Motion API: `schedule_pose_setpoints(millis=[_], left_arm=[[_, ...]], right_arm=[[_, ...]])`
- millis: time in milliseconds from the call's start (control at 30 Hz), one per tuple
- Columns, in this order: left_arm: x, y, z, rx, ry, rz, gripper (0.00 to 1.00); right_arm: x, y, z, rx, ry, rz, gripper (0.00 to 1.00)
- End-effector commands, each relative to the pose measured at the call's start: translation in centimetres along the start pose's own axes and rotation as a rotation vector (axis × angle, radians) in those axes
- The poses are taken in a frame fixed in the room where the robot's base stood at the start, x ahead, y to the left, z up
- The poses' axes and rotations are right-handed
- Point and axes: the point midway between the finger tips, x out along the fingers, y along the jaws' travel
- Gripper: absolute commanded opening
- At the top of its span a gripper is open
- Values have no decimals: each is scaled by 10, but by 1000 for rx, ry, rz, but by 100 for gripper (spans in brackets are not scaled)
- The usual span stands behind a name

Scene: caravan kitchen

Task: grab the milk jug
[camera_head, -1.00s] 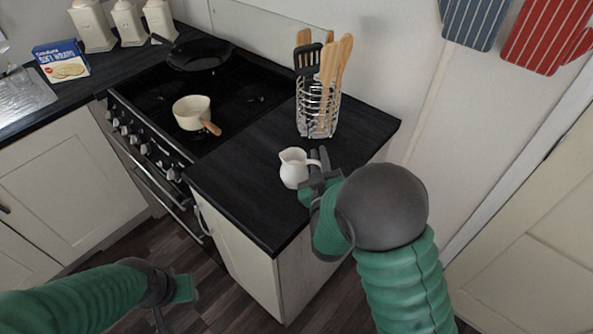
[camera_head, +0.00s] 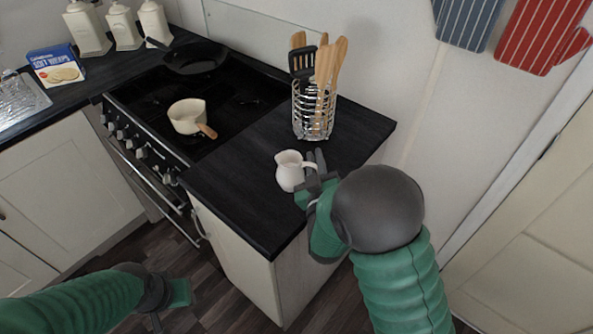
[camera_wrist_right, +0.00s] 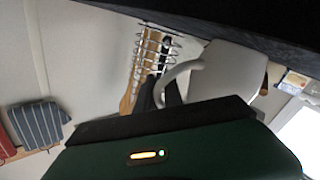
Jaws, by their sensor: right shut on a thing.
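The white milk jug (camera_head: 289,171) stands upright on the dark countertop (camera_head: 235,190), its handle towards the right. My right gripper (camera_head: 313,173) is at the jug's right side, shut on its handle; the fingers partly hide the handle. In the right wrist view the jug (camera_wrist_right: 225,72) and its curved handle show sideways just beyond the dark gripper. My left gripper (camera_head: 176,293) hangs low over the floor at the lower left, away from the counter; its fingers are not clear.
A wire utensil holder (camera_head: 313,112) with wooden spoons stands behind the jug. A cream saucepan (camera_head: 186,115) and a dark frying pan (camera_head: 195,58) are on the stove to the left. The counter in front of the jug is clear.

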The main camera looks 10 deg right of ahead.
Motion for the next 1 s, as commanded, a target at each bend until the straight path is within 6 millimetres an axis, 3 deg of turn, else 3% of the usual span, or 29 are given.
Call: schedule_pose_setpoints(millis=[267, 667, 1000], left_arm=[[-1, 0, 0, 0, 0, 0, 36], [-6, 0, -1, 0, 0, 0, 36], [-3, 0, -1, 0, 0, 0, 36]], right_arm=[[0, 1, -4, 0, 0, -1, 0], [0, 18, -33, 1, 3, 2, 0], [-42, 16, -36, 2, 2, -2, 0]])
